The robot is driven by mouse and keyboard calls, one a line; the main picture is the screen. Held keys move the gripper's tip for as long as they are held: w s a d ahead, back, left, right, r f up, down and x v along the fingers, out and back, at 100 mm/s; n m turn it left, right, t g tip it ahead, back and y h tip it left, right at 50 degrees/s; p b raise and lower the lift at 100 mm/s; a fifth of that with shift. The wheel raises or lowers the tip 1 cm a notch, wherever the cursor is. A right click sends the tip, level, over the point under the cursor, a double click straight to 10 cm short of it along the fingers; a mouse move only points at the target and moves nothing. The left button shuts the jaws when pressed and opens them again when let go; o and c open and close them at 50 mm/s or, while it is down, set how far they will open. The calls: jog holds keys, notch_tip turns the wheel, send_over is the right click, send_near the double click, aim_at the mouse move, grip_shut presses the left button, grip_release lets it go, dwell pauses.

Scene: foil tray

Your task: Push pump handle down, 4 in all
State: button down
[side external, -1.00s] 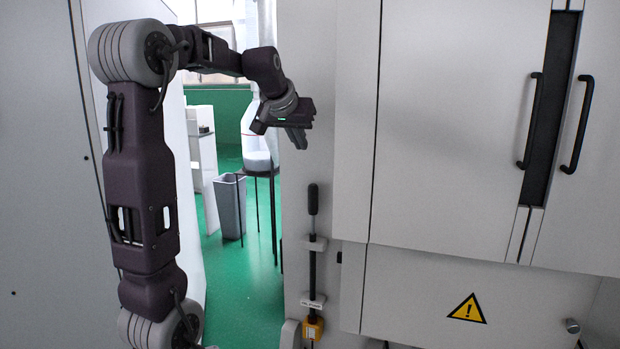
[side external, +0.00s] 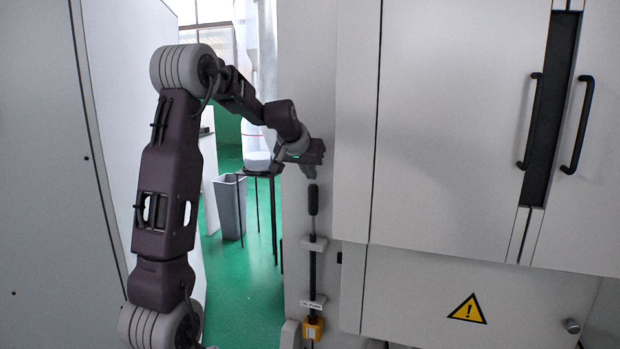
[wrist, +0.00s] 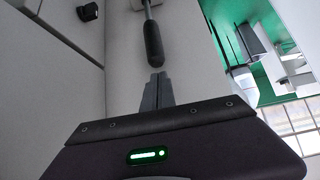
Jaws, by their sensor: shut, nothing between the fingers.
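The pump handle (side external: 313,200) is a black grip on top of a thin upright rod, held by brackets on a pale panel. It stands raised, with a clear length of rod below the grip. The handle also shows in the wrist view (wrist: 153,45), just beyond my fingertips. My gripper (side external: 311,174) is just above the top of the handle in the side view. In the wrist view my gripper (wrist: 157,78) has its fingers together with nothing between them. A small gap seems to lie between fingertips and handle; contact is hard to tell.
A yellow block (side external: 313,328) sits at the rod's foot, below a small label. White cabinet doors (side external: 455,120) with black handles (side external: 577,125) stand to the right. A warning sign (side external: 467,309) is on the lower panel. A grey bin (side external: 230,205) and a stool (side external: 262,172) stand behind.

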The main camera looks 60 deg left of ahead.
jog(key=shift+f, duration=0.75)
notch_tip(320, 180, down, 6)
jog(key=shift+r, duration=0.1)
notch_tip(320, 180, up, 4)
jog(key=shift+r, duration=0.1)
send_near(312, 186)
jog(key=shift+v, duration=1.15)
jog(key=shift+w+a+r, duration=0.1)
jog(key=shift+a, duration=0.05)
dwell(1.5)
